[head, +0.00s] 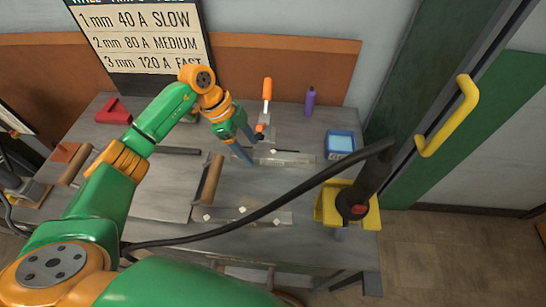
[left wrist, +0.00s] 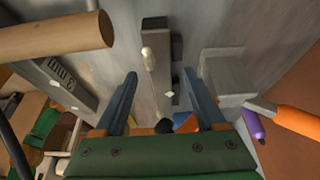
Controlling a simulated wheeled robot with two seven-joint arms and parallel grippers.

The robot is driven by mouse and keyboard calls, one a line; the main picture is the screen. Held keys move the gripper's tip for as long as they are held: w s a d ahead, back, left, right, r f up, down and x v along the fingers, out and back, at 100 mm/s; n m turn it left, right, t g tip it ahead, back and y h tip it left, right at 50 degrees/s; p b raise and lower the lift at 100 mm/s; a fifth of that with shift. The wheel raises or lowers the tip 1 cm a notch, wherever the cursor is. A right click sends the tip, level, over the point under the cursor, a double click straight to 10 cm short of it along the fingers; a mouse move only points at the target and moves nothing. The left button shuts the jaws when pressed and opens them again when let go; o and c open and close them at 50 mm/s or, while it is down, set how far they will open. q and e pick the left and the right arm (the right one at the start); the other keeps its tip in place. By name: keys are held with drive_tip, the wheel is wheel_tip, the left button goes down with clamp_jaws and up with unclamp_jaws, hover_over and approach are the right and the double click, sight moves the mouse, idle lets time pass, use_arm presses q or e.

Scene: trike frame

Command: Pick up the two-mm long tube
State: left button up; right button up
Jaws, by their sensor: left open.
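My left gripper (head: 243,157) is open and points down over the rear middle of the workbench. In the left wrist view its two blue-grey fingers (left wrist: 160,74) stand apart with nothing gripped. Beyond and between them lies a narrow grey piece (left wrist: 155,28) with a pale rounded end and small white diamond marks. A grey bar (left wrist: 58,80) marked "mm" lies at the left; its number is unclear. In the head view a flat marked strip (head: 285,159) lies just right of the fingers. I cannot tell which piece is the two-mm long tube. My right gripper is out of view.
A brown cylinder (head: 212,178) lies left of the gripper. An orange-handled tool (head: 267,90) and a purple bottle (head: 310,100) stand behind. A blue box (head: 340,143) and a yellow holder (head: 329,203) with a dark cabled tool are at the right. A black cable crosses the bench.

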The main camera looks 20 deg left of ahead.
use_arm(q)
drive_tip(key=shift+x, duration=1.1)
clamp_jaws()
drive_tip(key=shift+w+r, duration=0.1)
idle(0.4)
